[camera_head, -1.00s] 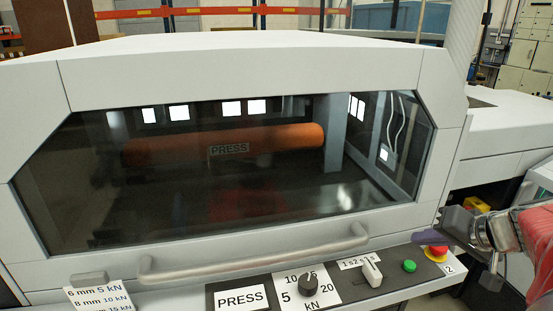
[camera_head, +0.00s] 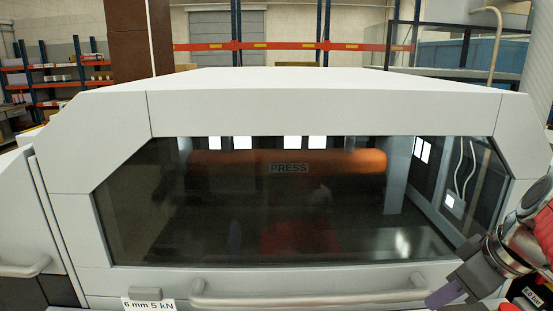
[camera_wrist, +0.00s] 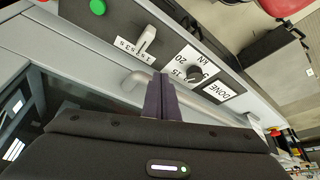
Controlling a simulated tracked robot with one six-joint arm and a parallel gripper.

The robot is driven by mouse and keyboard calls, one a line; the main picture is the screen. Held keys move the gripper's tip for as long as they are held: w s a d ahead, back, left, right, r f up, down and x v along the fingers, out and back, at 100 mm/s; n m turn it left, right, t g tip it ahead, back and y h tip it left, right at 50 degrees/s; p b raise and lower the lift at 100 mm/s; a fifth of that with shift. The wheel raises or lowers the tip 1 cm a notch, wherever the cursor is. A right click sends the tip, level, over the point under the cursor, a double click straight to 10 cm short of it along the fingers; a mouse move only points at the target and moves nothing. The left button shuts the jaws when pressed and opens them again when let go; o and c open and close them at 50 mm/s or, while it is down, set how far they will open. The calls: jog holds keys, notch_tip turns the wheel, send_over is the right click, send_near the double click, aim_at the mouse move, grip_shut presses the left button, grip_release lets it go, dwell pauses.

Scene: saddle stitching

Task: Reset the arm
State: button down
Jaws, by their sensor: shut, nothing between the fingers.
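My gripper (camera_head: 440,297) is at the lower right of the head view, in front of the press by the right end of its handle (camera_head: 300,296). In the wrist view, its dark purple fingers (camera_wrist: 160,88) are closed together and empty. They overlap the pale handle (camera_wrist: 137,80) in the picture; whether they touch it I cannot tell. Part of my arm shows at the right edge of the head view.
The white press (camera_head: 320,112) has a dark window (camera_head: 240,215) with an orange roller (camera_head: 340,161) inside. The wrist view shows its control panel: a green button (camera_wrist: 97,7), a white lever switch (camera_wrist: 147,35), a black knob (camera_wrist: 194,73) and a DONE label (camera_wrist: 217,90).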

jog(key=s+a+f+m+h, duration=0.1)
jog(key=s+a+f+m, duration=0.2)
jog(key=a, duration=0.3)
jog(key=s+a+f+m+t+h, duration=0.1)
jog(key=s+a+f+m, duration=0.2)
jog(key=a, duration=0.4)
jog(key=shift+s+f, duration=0.25)
jog(key=shift+f, duration=0.55)
